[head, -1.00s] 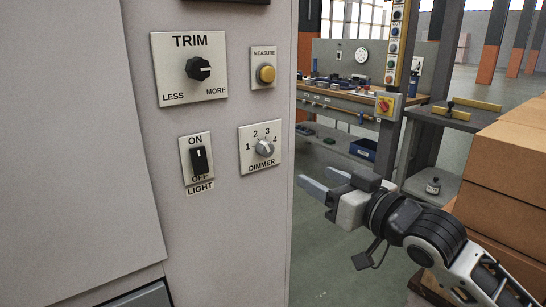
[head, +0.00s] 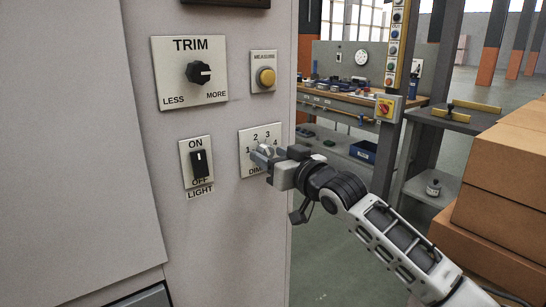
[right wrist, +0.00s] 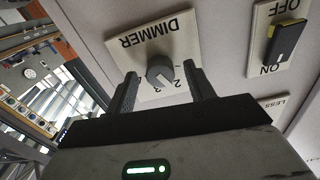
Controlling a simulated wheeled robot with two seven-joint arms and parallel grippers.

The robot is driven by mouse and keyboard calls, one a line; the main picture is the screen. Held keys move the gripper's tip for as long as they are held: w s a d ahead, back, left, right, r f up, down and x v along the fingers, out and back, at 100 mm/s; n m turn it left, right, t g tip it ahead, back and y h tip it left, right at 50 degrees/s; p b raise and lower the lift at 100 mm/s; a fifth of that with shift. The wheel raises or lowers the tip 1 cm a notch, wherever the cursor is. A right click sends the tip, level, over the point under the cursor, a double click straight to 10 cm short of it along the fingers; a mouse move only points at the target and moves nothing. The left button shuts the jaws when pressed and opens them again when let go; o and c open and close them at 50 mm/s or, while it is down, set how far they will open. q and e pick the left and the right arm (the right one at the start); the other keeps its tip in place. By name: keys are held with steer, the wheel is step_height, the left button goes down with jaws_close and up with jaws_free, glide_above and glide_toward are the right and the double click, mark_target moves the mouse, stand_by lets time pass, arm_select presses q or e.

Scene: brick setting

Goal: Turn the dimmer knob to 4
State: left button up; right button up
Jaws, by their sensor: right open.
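The dimmer plate (head: 244,138) is on the grey panel, with its scale of numbers along the top. My right gripper (right wrist: 161,76) is open, one finger on each side of the knob, with gaps showing. My left gripper is not in view.
Beside the dimmer are the light switch (head: 198,163), the trim knob (head: 198,72) and the yellow measure button (head: 266,77). Cardboard boxes (head: 500,185) stand at the right. Open floor lies right of the panel's edge.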

steer(key=c, duration=1)
steer(key=shift+o, duration=0.2)
